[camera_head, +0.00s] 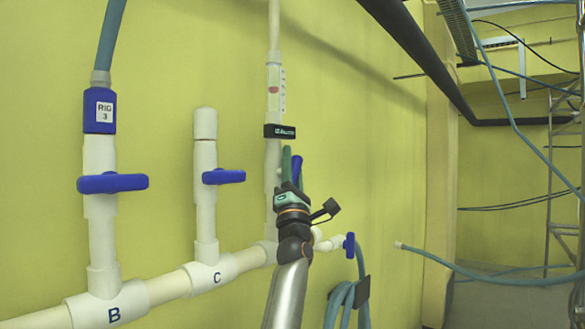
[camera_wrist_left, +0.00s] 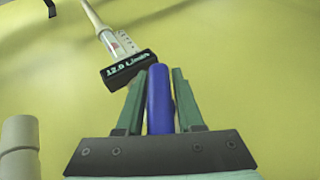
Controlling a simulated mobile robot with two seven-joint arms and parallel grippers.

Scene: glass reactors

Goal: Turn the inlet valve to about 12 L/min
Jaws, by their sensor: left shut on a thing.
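The blue inlet valve handle (camera_head: 297,168) is on the white vertical pipe below the flow meter. My left gripper (camera_head: 291,165) is shut on it, and its arm hides the valve body. In the left wrist view the handle (camera_wrist_left: 159,98) stands upright between the two green fingers of the gripper (camera_wrist_left: 158,98). The flow meter (camera_head: 275,88) is a clear tube with a red float and scale marks. The black display (camera_head: 280,131) below it is too small to read here, but in the left wrist view the display (camera_wrist_left: 129,69) appears to read 12.0 L/min. My right gripper is not in view.
Capped branch C (camera_head: 205,165) and branch B with the RIG 3 connector (camera_head: 100,111) stand left of my arm, each with a blue handle. A small blue valve (camera_head: 349,245) and a coiled hose (camera_head: 341,303) are to the right. The yellow wall is close behind.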

